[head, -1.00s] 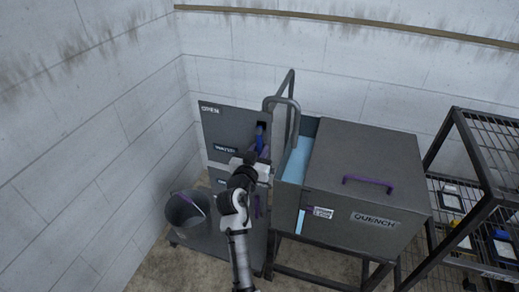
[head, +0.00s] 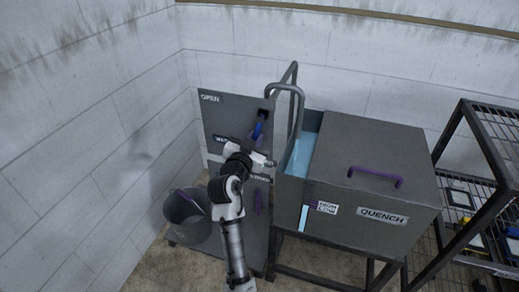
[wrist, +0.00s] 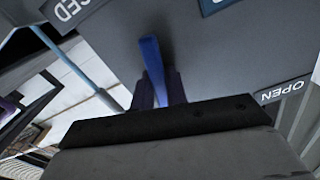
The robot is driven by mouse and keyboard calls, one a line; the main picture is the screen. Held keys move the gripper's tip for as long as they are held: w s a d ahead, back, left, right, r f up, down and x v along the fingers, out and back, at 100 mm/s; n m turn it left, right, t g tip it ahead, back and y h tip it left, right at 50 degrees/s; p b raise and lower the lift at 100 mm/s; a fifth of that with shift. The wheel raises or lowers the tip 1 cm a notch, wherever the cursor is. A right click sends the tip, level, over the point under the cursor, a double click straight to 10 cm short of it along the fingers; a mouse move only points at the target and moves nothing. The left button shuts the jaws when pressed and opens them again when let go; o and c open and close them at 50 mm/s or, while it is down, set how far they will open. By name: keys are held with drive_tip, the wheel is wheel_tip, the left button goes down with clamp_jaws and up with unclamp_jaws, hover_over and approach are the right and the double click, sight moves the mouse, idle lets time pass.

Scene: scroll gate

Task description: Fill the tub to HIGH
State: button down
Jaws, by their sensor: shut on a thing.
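The blue lever (head: 258,130) is on the grey valve panel (head: 222,118), which carries OPEN and WATER labels. In the wrist view the lever (wrist: 153,68) stands between the purple fingers of my gripper (wrist: 159,90), which is shut on it. Part of a second label shows at the upper left there. The grey QUENCH tub (head: 325,235) stands right of the panel, with light-blue water (head: 300,155) at its open left end. On its front, a light-blue level strip (head: 303,218) stands beside the HIGH/LOW label (head: 327,207); its top looks near HIGH.
A bent grey pipe (head: 297,100) arches over the tub's open end. A lid with a purple handle (head: 375,177) covers the rest. A dark bucket (head: 187,212) stands at the lower left. A wire-shelf rack (head: 480,190) stands at the right.

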drive_tip(key=m+b, duration=0.1)
drive_tip(key=a+m+b, duration=0.1)
drive_tip(key=b, duration=0.1)
drive_tip(key=shift+w+a+f, duration=0.2)
drive_tip(key=a+r+m+b, duration=0.1)
drive_tip(key=m+b, duration=0.1)
drive_tip(key=a+r+m+b, duration=0.1)
drive_tip(key=m+b, duration=0.1)
drive_tip(key=w+a+r+m+b, duration=0.1)
drive_tip(key=m+b, duration=0.1)
drive_tip(key=b, duration=0.1)
drive_tip(key=shift+r, duration=0.2)
drive_tip(key=c, duration=1.4)
unclamp_jaws()
drive_tip(key=b+v, duration=0.2)
drive_tip(key=v, duration=1.2)
